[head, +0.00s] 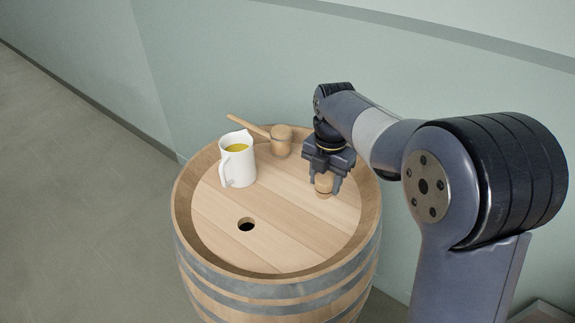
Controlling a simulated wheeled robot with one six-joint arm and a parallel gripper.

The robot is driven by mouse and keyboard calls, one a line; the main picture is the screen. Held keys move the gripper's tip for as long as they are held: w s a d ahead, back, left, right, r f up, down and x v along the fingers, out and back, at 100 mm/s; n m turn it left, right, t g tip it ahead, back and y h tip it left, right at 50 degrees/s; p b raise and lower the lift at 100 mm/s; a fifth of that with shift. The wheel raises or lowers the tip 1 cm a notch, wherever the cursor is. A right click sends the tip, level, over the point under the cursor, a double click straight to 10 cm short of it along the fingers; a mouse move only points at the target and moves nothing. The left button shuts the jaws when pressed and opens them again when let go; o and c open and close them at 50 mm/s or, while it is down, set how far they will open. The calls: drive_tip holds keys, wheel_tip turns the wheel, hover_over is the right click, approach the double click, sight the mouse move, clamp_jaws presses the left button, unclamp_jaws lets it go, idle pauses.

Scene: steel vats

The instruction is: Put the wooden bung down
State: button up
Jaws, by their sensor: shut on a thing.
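The wooden bung (324,183) is a small tan plug in the head view, at the right of the barrel's top. My gripper (326,177) is shut on it from above, with one dark finger on each side. The bung is close over the barrel head (280,215); I cannot tell whether its lower end touches the wood. A round dark bung hole (246,224) is in the barrel head, to the left and nearer the front. The bung is apart from this hole.
A white jug (237,165) of yellow liquid stands at the left of the barrel head. A wooden mallet (281,140) lies at the back, its handle over the rim. The raised rim (183,200) circles the top. The front right of the barrel head is clear.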

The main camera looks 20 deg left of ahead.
drive_tip(key=shift+w+a+f, duration=0.35)
drive_tip(key=shift+w+f, duration=0.25)
drive_tip(key=shift+f, duration=0.1)
wheel_tip(320, 180, down, 5)
drive_tip(key=shift+s+d+r+p, duration=0.1)
drive_tip(key=shift+p, duration=0.3)
drive_tip(key=shift+f, duration=1.85)
drive_tip(key=shift+f, duration=0.2)
drive_tip(key=o, duration=1.1)
wheel_tip(320, 180, up, 12)
drive_tip(key=shift+r, duration=0.2)
